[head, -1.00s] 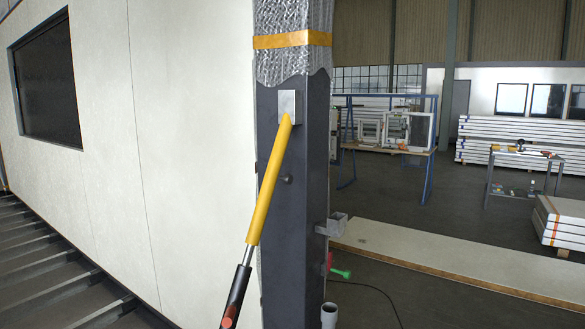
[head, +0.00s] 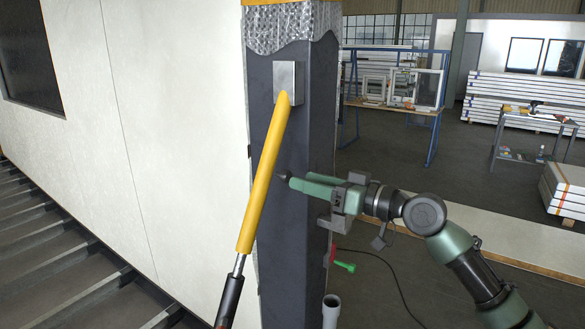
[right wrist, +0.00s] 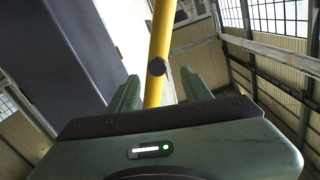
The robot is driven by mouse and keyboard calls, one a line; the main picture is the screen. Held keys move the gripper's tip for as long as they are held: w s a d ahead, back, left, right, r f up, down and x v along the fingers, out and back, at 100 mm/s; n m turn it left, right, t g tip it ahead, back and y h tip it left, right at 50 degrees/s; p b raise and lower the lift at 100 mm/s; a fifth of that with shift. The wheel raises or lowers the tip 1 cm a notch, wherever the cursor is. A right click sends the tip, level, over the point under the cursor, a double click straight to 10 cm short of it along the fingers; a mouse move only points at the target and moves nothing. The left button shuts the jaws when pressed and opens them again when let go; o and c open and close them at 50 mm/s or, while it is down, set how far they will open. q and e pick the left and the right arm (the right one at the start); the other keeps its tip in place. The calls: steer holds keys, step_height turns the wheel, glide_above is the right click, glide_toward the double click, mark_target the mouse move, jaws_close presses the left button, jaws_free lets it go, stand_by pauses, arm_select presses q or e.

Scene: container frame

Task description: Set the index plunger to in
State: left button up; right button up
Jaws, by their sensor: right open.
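The index plunger shows as a small dark round knob (head: 282,177) on the dark grey post (head: 290,235), just right of the yellow strut. It also shows in the right wrist view as a black disc (right wrist: 156,67). My right gripper (head: 298,181), with green fingers, reaches in from the right, its tips close to the knob. It is open. In the right wrist view its fingers (right wrist: 160,80) stand on either side of the knob's line. I cannot tell whether they touch it. How far the knob stands out is hard to judge. My left gripper is not in view.
The yellow strut (head: 264,170) slants across the post's front, from a metal block (head: 285,80) down to a dark cylinder, close beside the knob. A pale wall panel (head: 175,120) stands at left. A grey pipe (head: 331,310) and green handle (head: 345,267) are low at right.

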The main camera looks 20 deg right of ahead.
mark_target(289, 176)
steer(key=p+x, duration=0.1)
steer(key=x, duration=0.3)
steer(key=shift+w+p, duration=0.1)
steer(key=shift+p, duration=0.2)
steer(key=shift+w+a, duration=0.15)
steer(key=shift+w, duration=0.2)
steer(key=shift+f, duration=0.1)
jaws_close()
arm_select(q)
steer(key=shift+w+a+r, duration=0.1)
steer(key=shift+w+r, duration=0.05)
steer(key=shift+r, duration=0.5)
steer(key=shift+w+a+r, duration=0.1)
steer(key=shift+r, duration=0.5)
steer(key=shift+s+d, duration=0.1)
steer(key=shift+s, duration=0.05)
